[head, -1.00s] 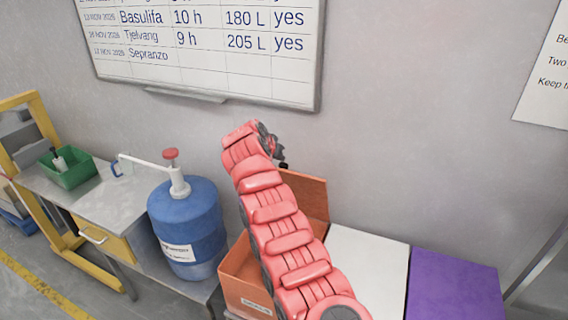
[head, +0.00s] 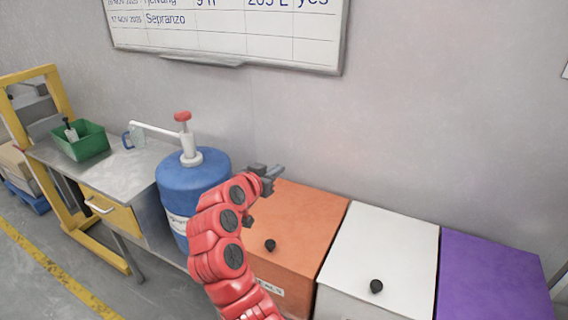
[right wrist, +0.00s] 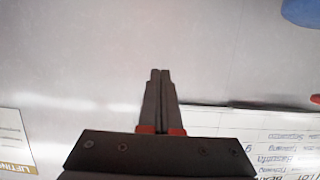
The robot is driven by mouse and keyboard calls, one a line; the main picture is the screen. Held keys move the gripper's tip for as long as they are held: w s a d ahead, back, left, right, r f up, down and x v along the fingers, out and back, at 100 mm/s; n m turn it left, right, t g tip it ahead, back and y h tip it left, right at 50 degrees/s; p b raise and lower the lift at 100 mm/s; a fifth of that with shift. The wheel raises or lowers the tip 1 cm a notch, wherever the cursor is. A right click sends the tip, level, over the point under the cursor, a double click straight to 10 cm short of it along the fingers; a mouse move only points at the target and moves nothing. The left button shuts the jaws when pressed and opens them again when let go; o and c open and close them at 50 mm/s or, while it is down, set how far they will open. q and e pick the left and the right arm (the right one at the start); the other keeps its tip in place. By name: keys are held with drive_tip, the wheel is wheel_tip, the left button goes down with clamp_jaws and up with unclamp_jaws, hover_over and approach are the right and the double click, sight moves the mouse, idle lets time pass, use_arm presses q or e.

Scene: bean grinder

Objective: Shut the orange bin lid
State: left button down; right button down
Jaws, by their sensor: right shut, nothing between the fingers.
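The orange bin (head: 262,290) stands between the blue drum and the white bin. Its orange lid (head: 305,225) lies flat over the top, with a black knob (head: 270,245) near the front edge. My right arm covers the left part of the lid and bin. My right gripper (head: 276,172) is at the lid's back left corner, near the wall; I cannot tell whether it touches the lid. In the right wrist view the right gripper's fingers (right wrist: 160,75) are together and empty. My left gripper is not in view.
A blue drum (head: 185,180) with a pump stands close to the left of my right arm. A white bin (head: 385,260) and a purple bin (head: 490,280) stand to the right, both shut. A steel table (head: 120,170) with a green tub (head: 85,143) is at left.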

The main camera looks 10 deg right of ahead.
sight(261, 253)
drive_tip(key=s+a+f+t+h+b, duration=0.1)
drive_tip(key=s+f+t+b, duration=0.1)
drive_tip(key=f+b, duration=0.5)
drive_tip(key=s+a+f+t+h+b, duration=0.1)
drive_tip(key=s+a+f+t+b, duration=0.1)
drive_tip(key=f+b, duration=0.5)
drive_tip(key=s+a+f+t+h+b, duration=0.1)
drive_tip(key=f+b, duration=0.5)
drive_tip(key=b, duration=0.8)
drive_tip(key=shift+s+a+f+t+h, duration=0.25)
drive_tip(key=shift+s+a, duration=0.1)
drive_tip(key=shift+s, duration=0.35)
drive_tip(key=shift+s+a+f+t+h, duration=0.15)
drive_tip(key=shift+s+a+h, duration=0.15)
drive_tip(key=shift+s, duration=0.35)
drive_tip(key=shift+s+f+b, duration=0.1)
drive_tip(key=shift+f+b, duration=0.15)
drive_tip(key=shift+b, duration=0.3)
drive_tip(key=shift+f, duration=0.1)
